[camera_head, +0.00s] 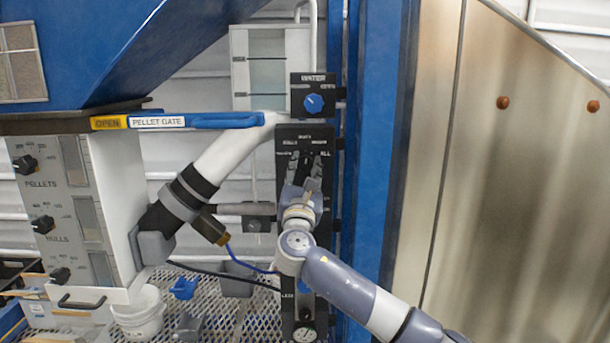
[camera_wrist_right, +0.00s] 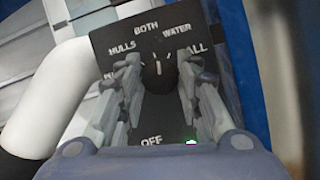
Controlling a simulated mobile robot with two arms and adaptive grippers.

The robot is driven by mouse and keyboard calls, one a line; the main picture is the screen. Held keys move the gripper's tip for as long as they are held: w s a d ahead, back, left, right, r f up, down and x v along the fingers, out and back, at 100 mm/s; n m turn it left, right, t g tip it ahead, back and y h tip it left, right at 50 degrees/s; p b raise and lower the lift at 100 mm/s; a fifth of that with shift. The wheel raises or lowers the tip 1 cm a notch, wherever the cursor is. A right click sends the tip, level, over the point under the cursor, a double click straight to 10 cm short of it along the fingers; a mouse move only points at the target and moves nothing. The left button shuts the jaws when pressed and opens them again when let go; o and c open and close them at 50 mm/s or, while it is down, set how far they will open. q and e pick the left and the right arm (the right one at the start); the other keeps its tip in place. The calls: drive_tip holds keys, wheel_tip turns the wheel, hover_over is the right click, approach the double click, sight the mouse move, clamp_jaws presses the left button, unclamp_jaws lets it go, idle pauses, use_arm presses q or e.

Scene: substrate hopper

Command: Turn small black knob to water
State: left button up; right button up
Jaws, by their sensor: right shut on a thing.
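The small black knob (camera_wrist_right: 159,76) sits on a black selector panel (camera_wrist_right: 115,45), which also shows in the head view (camera_head: 287,133). In the wrist view the panel's labels include HULLS, BOTH, WATER, ALL and OFF. The knob's white pointer mark points up, between BOTH and WATER. My right gripper (camera_wrist_right: 157,82) is shut on the knob, with one finger on each side. In the head view my right gripper (camera_head: 302,178) is in front of the panel and hides the knob. My left gripper is not in view.
A box labelled WATER with a blue knob (camera_head: 314,103) is just above the panel. A blue pellet gate handle (camera_head: 222,121) and a white pipe (camera_head: 228,152) are at its left. A blue post (camera_head: 374,130) stands at its right. A white bucket (camera_head: 138,315) is at lower left.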

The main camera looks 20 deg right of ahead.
drive_tip(key=m+g+h+b, duration=0.1)
drive_tip(key=m, duration=0.2)
drive_tip(key=shift+a+f+m, duration=0.1)
drive_tip(key=shift+m, duration=0.2)
drive_tip(key=shift+m+g+h+b, duration=0.7)
drive_tip(key=shift+m+h, duration=0.1)
drive_tip(key=shift+m, duration=1.1)
drive_tip(key=shift+r, duration=0.2)
drive_tip(key=o, duration=1.1)
drive_tip(key=shift+w, duration=0.1)
drive_tip(key=shift+c, duration=0.2)
drive_tip(key=shift+f, duration=0.1)
drive_tip(key=v, duration=1.2)
